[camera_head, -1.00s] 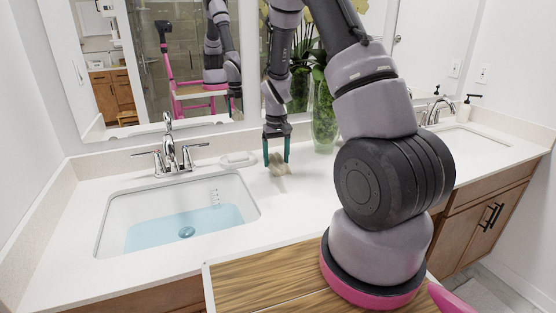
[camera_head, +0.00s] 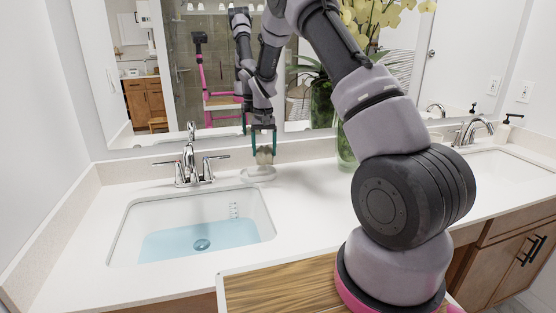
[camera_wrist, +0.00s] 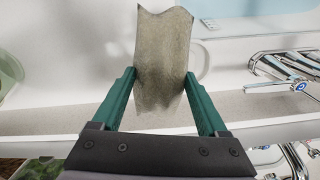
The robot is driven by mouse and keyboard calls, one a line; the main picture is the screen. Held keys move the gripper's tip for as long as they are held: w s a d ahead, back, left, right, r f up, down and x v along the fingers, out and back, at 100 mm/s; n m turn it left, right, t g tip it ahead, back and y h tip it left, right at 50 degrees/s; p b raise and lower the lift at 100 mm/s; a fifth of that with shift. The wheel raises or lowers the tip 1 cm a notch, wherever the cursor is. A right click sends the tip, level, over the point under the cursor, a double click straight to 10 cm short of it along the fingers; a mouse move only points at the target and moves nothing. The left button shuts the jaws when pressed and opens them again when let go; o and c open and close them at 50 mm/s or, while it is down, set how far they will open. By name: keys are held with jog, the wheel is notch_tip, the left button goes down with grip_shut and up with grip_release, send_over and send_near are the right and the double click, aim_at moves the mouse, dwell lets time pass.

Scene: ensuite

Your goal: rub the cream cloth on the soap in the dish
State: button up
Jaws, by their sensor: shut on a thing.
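The cream cloth (camera_head: 264,156) is held by my gripper (camera_head: 261,147), whose green fingers are shut on it above the counter. In the wrist view the cloth (camera_wrist: 163,60) hangs between the two fingertips (camera_wrist: 160,80), slightly curled. The white soap dish (camera_head: 258,174) stands on the counter behind the right end of the left sink, just below the cloth in the head view. I cannot tell whether the cloth touches anything in the dish. The soap is not clearly distinguishable from the pale dish and is hidden in the wrist view.
The left sink (camera_head: 125,232) holds bluish water, with a chrome faucet (camera_head: 190,165) behind it. A glass vase with orchids (camera_head: 345,150) stands right of my gripper. The mirror (camera_head: 180,80) is close behind. The counter (camera_head: 310,190) right of the dish is clear.

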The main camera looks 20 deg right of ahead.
aim_at(257, 148)
jog(key=shift+w+a+r+m, duration=0.15)
jog(key=shift+w+a+r, duration=0.1)
jog(key=shift+w+a, duration=0.3)
jog(key=shift+w+a+r+m, duration=0.2)
jog(key=shift+w+a, duration=0.25)
jog(key=shift+w, duration=0.15)
jog(key=shift+f, duration=2.9)
jog(key=shift+f, duration=0.55)
jog(key=shift+r, duration=3.55)
